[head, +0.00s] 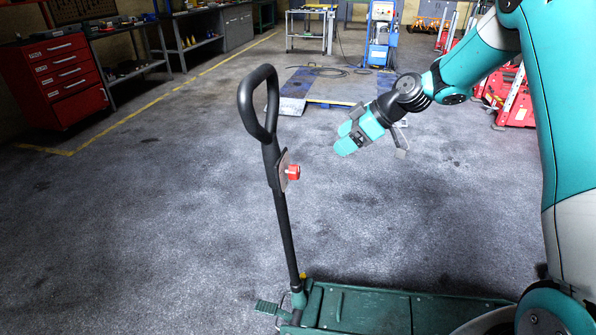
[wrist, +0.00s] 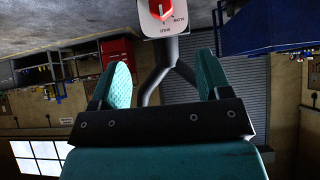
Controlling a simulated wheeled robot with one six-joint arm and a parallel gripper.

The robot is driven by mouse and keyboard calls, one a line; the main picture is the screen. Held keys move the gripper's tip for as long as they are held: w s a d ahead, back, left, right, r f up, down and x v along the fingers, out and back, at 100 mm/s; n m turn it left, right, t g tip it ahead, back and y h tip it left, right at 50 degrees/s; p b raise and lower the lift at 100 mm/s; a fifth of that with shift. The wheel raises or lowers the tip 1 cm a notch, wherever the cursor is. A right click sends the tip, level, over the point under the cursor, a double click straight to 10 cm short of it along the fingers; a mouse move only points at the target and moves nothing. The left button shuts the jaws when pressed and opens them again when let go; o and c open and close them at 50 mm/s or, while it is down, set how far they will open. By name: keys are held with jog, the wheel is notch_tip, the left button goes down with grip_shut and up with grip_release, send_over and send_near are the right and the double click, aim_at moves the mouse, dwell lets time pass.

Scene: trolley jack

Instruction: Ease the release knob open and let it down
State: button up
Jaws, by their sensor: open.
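The release knob (head: 293,172) is a small red knob on a plate partway up the jack's black handle. The handle (head: 281,215) stands nearly upright with a loop grip (head: 258,103) on top. It rises from the green trolley jack body (head: 370,308). In the wrist view the red knob (wrist: 164,10) sits on a pale lettered plate (wrist: 165,22) at the top edge, partly cut off. My gripper (head: 343,140) is open and empty, to the right of the handle and a little above the knob, apart from both. Its two teal fingers (wrist: 163,85) show in the wrist view.
A green pedal (head: 270,308) sticks out at the handle's foot. A floor platform (head: 335,88) and a blue machine (head: 381,35) stand behind. A red drawer cabinet (head: 58,80) is at the left. Bare floor surrounds the handle.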

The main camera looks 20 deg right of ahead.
aim_at(299, 171)
jog(key=p+x, duration=0.2)
jog(key=x, duration=1.4)
jog(key=shift+a+f, duration=0.2)
jog(key=shift+a, duration=0.05)
jog(key=c, duration=0.9)
jog(key=shift+c, duration=0.2)
